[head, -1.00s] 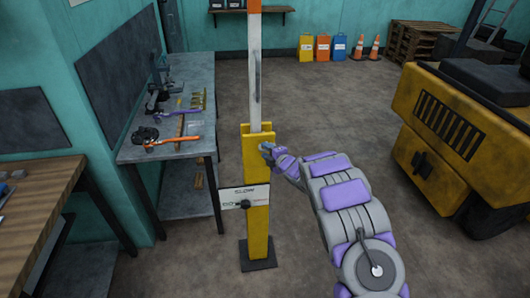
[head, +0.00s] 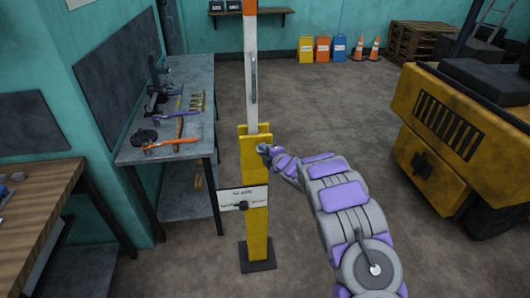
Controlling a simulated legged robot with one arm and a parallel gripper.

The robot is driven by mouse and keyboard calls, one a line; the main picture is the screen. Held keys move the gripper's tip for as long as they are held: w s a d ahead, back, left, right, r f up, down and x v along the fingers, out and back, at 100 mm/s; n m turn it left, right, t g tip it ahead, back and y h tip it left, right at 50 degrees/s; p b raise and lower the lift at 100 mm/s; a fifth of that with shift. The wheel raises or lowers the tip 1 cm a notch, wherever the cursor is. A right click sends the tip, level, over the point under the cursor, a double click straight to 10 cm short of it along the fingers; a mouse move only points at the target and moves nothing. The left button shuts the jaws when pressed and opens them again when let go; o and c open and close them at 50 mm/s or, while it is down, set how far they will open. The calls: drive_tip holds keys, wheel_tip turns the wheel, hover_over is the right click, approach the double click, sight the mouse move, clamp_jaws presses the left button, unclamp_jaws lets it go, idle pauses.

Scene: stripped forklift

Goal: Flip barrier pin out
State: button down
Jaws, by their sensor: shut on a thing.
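A yellow barrier post (head: 256,220) stands upright on a dark base plate. A white and orange barrier arm (head: 251,85) rises vertically from its top. My gripper (head: 265,150) is at the right side of the post near its top, shut on a small part there that I take to be the barrier pin. The pin itself is too small and too covered by the fingers to make out. A white sign plate with a black knob (head: 242,204) is on the post's front, lower down.
A grey workbench (head: 190,75) with tools stands left of the post. A wooden table (head: 25,225) is at the near left. A yellow forklift body (head: 440,165) is at the right. The floor behind the post is clear.

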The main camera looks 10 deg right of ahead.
drive_tip(key=shift+s+d+f+h, duration=0.15)
drive_tip(key=shift+d+f+h, duration=0.15)
drive_tip(key=shift+d+f, duration=0.15)
drive_tip(key=shift+s, duration=0.15)
drive_tip(key=s+b, duration=0.3)
drive_tip(key=s, duration=0.3)
drive_tip(key=shift+s+d, duration=0.3)
drive_tip(key=shift+s, duration=0.1)
drive_tip(key=c, duration=1.4)
unclamp_jaws()
drive_tip(key=shift+d+f, duration=0.1)
drive_tip(key=shift+o, duration=1.4)
drive_tip(key=shift+w+d, duration=0.15)
drive_tip(key=shift+w, duration=0.1)
drive_tip(key=p+v, duration=0.3)
drive_tip(key=v, duration=1.4)
